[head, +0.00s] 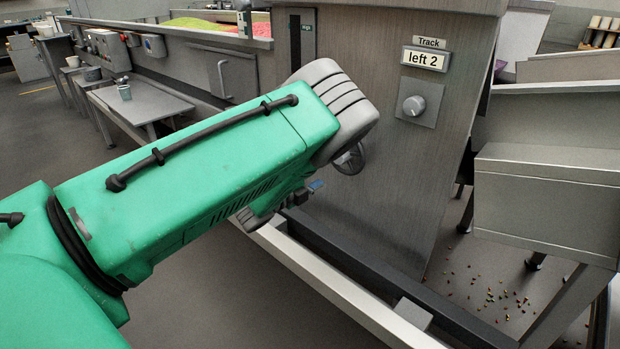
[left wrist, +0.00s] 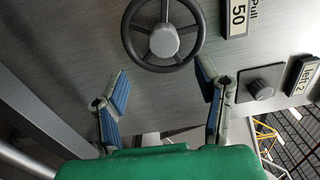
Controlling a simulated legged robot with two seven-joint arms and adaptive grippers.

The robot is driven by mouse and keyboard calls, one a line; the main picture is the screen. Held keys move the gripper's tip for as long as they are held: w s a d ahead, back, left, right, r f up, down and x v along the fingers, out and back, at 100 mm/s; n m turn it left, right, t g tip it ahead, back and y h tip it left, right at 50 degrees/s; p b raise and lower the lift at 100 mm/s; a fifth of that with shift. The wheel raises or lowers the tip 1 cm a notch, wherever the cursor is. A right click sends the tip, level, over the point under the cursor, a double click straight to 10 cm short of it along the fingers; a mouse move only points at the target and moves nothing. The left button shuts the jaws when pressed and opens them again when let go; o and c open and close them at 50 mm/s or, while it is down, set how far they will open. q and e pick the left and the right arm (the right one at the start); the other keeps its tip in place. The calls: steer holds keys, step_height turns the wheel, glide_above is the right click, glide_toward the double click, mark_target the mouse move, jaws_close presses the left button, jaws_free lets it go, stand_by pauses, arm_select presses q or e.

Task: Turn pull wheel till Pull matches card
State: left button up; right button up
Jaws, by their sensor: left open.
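The pull wheel (left wrist: 164,41) is a dark ring with spokes and a grey hub, at the top middle of the left wrist view. The Pull display (left wrist: 238,15) beside it reads 50, seen sideways. My left gripper (left wrist: 163,88) is open, its two blue-padded fingers spread apart just short of the wheel, nothing between them. In the head view my green left arm reaches the machine front and hides most of the wheel area; a bit of the left gripper (head: 308,190) shows below the arm. My right gripper is not in view. I see no card.
A Track display (head: 423,59) reads left 2, with a grey knob (head: 414,106) below it. A metal rail (head: 320,280) runs along the floor before the machine. Grey chutes (head: 548,200) stand at right, with candies spilled on the floor. A side table (head: 150,105) stands at left.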

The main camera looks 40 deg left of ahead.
arm_select(q)
steer(key=s, duration=0.3)
steer(key=shift+s+a+f, duration=0.1)
steer(key=shift+s, duration=0.3)
steer(key=s+d+f+n+g+y+p, duration=0.1)
steer(key=s+d+f+n+g+p, duration=0.15)
steer(key=s+f+n+g, duration=0.4)
steer(key=s+d+f+n+g+y+p, duration=0.1)
steer(key=s+d+f+n+g+p, duration=0.2)
steer(key=s, duration=0.6)
steer(key=s+d+f+n+g+y+p, duration=0.1)
steer(key=s+d+f+n+g+p, duration=0.2)
steer(key=s+n, duration=0.4)
steer(key=s+d+n+g+h, duration=0.1)
steer(key=s+d+g, duration=0.4)
steer(key=s, duration=0.9)
steer(key=shift+d+r+n, duration=0.15)
steer(key=shift+d+n, duration=0.6)
steer(key=shift+d, duration=0.3)
steer(key=shift+w, duration=0.15)
